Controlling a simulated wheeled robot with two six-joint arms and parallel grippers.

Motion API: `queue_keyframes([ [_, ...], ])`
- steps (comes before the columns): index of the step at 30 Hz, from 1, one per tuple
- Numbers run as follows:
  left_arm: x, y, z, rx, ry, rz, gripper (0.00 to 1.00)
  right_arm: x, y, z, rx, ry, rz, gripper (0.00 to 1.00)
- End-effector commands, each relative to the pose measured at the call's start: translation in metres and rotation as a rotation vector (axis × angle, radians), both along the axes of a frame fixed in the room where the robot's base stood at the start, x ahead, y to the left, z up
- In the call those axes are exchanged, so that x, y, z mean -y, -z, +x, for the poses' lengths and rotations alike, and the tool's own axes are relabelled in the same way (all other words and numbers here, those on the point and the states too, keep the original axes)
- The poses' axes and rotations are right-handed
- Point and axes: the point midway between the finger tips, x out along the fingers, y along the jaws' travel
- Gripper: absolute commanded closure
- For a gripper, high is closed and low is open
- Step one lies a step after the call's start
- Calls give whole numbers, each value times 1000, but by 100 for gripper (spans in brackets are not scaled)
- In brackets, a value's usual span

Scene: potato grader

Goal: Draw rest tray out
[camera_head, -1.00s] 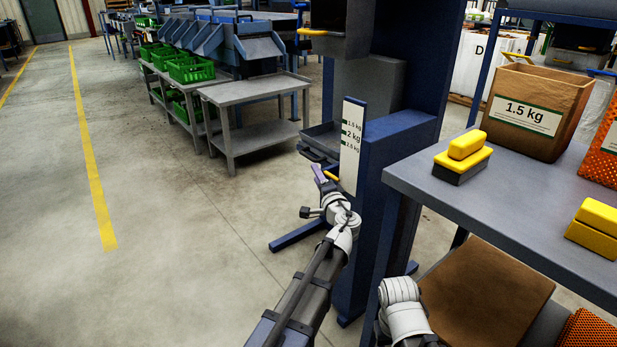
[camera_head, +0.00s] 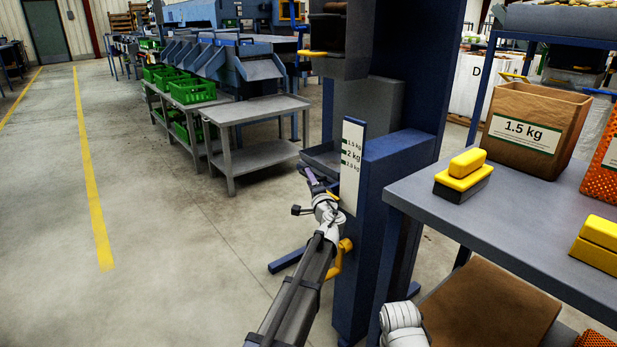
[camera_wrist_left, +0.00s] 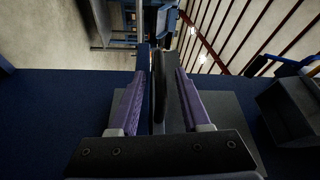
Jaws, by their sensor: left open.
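The rest tray (camera_head: 321,157) is a dark, shallow tray at the left side of the blue column, beside the white scale plate marked with weights. My left gripper (camera_head: 307,173) is at the tray's near edge and covers part of it. In the left wrist view my left gripper (camera_wrist_left: 158,74) has its two purple fingers apart. A dark upright bar stands between them, with visible room to the fingers. I cannot tell for sure whether the bar is the tray's handle. Only a white link of my right arm shows at the bottom; its gripper is out of view.
The blue column (camera_head: 385,190) stands right beside my left arm. A yellow curved part (camera_head: 341,259) shows beside that forearm. A bench (camera_head: 520,215) at right holds a paper bag (camera_head: 532,128) and yellow-topped blocks (camera_head: 462,176). A grey table (camera_head: 256,108) stands behind. The left floor is clear.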

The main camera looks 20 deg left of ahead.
Motion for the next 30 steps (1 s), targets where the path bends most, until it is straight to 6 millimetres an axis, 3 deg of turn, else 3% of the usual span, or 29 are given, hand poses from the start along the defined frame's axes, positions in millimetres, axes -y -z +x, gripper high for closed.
queue_keyframes([
  [6,-10,-1,17,0,0,0,53,0,-1,0,0,0,0,50],
  [17,-12,-1,18,0,0,0,54,0,-1,0,0,0,0,50],
  [30,-11,-1,18,1,0,-1,100,0,-1,0,0,0,0,50],
])
